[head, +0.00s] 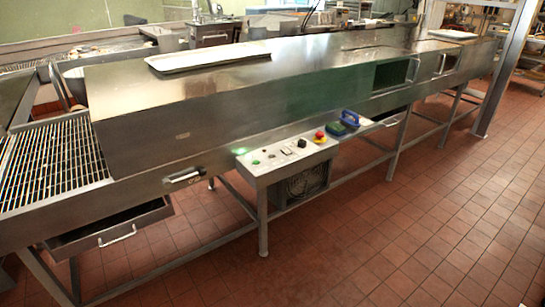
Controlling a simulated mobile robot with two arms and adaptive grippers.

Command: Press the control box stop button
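The control box (303,157) stands at the front of the long steel machine in the head view, a little right of the middle. Its sloped pale panel carries several small buttons and switches. A red mushroom-shaped button (319,134) sits at the panel's right end, with some yellow below it. A green button (256,162) is near the left end. A green light (240,151) glows at the left, by the panel's back edge. Labels are too small to read. Neither of my grippers is in view, and nothing covers the panel.
The steel machine (230,105) runs across the view, with a wire conveyor (50,165) at the left. An open drawer (110,229) juts out below it. A blue-handled item (350,119) lies right of the panel. The tiled floor (400,240) in front is clear.

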